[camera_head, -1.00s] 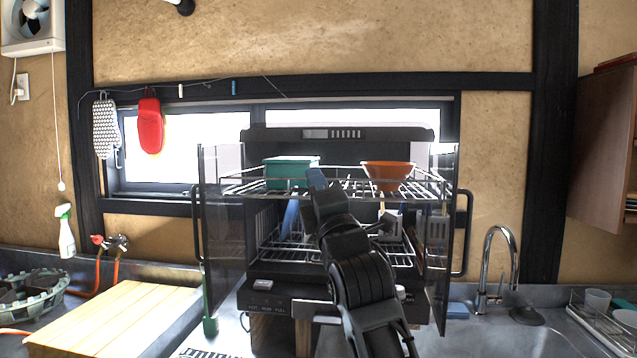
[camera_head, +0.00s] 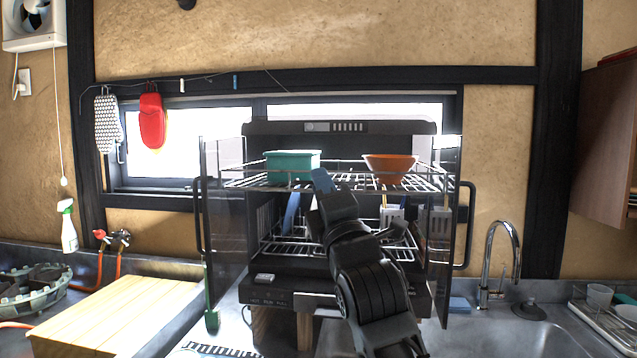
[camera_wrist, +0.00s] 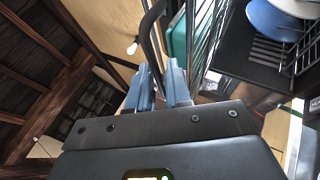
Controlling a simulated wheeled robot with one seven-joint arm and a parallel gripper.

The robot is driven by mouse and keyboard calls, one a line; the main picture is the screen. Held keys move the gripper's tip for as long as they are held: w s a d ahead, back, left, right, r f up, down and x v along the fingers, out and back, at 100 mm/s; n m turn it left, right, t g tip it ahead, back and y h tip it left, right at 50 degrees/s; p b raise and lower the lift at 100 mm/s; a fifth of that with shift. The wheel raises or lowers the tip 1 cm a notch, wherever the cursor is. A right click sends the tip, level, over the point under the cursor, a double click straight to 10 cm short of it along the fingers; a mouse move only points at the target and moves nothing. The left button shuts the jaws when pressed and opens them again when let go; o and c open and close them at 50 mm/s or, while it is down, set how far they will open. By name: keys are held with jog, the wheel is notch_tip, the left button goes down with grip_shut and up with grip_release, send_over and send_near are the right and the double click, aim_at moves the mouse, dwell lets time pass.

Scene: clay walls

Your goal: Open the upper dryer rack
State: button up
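The upper dryer rack (camera_head: 345,186) is a wire shelf in the dark dryer cabinet, whose glass doors (camera_head: 222,230) stand open at both sides. A teal tub (camera_head: 292,166) and an orange bowl (camera_head: 390,168) sit on it. My gripper (camera_head: 321,181) is at the rack's front rim, near its middle; contact cannot be told there. In the wrist view its blue fingers (camera_wrist: 158,88) are apart, with a gap between them. The rack's wires (camera_wrist: 200,45) run just to their right. A dark curved bar (camera_wrist: 150,30) appears in line with the gap; whether it lies between the fingers is unclear.
The lower rack (camera_head: 290,250) holds dishes and is partly hidden by my arm. Black door handles (camera_head: 466,225) stick out at both sides. A wooden board (camera_head: 115,310) lies at left; a faucet (camera_head: 497,262) and sink are at right.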

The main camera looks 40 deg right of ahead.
jog(key=b+v, duration=0.1)
jog(key=v, duration=0.4)
jog(key=shift+f, duration=0.1)
dwell(0.4)
jog(key=s+a+f+m+g+y, duration=0.1)
jog(key=s+a+f+m+y, duration=0.35)
jog(key=f, duration=0.65)
jog(key=s+a+f+m+g+y, duration=0.1)
jog(key=s+a+f+y, duration=0.1)
jog(key=s+a+f, duration=0.75)
jog(key=s+a+f+m+g+y, duration=0.1)
jog(key=s+f+m, duration=0.4)
jog(key=s, duration=0.7)
jog(key=s+a+f+m+g+y, duration=0.2)
jog(key=s+f+m+g, duration=0.2)
jog(key=s, duration=0.8)
jog(key=shift+a+f+m+y, duration=0.25)
jog(key=shift+f+m+y, duration=0.1)
jog(key=shift+f+m, duration=0.4)
